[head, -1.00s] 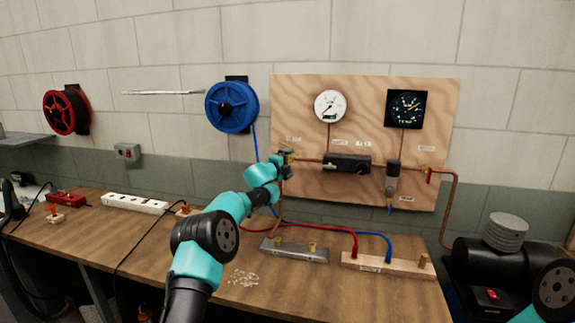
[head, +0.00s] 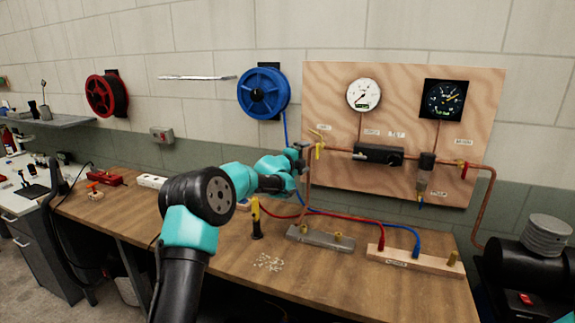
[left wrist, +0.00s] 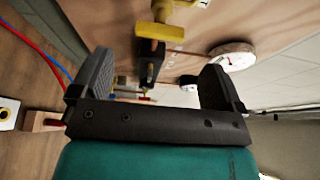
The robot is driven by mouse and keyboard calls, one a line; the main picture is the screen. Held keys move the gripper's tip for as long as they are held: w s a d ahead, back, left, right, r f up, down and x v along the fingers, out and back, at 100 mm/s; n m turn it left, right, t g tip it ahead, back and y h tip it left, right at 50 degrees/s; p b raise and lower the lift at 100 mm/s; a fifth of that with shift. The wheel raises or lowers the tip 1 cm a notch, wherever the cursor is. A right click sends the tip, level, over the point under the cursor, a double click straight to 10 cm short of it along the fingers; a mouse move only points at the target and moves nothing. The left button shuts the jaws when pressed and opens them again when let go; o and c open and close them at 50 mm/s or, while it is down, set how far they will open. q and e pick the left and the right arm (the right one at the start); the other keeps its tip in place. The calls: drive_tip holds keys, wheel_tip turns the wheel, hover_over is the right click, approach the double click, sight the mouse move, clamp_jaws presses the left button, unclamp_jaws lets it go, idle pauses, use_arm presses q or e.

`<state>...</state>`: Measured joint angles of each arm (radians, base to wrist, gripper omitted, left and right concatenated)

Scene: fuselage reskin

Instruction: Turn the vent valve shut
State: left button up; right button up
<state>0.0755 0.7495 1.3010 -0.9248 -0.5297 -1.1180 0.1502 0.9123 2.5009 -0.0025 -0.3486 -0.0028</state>
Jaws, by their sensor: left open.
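A valve with a yellow handle (head: 318,151) sits on the copper pipe at the left side of the plywood board. Its label is too small to read, so I cannot tell for sure that it is the vent valve. My left gripper (head: 301,156) is just left of this valve in the head view, apart from it. In the left wrist view the fingers (left wrist: 157,80) are wide apart and empty, and the yellow handle (left wrist: 159,31) is ahead of them, upper middle. A red-handled valve (head: 463,167) is at the pipe's right end. My right gripper is out of view.
The plywood board (head: 340,85) carries a white gauge (head: 364,96), a dark gauge (head: 443,100) and a black regulator (head: 377,154). Below are a metal block (head: 320,238), a wooden block (head: 420,268), hoses and a yellow-topped tool (head: 256,218) on the bench.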

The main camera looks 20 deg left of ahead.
use_arm(q)
drive_tip(key=v, duration=0.9)
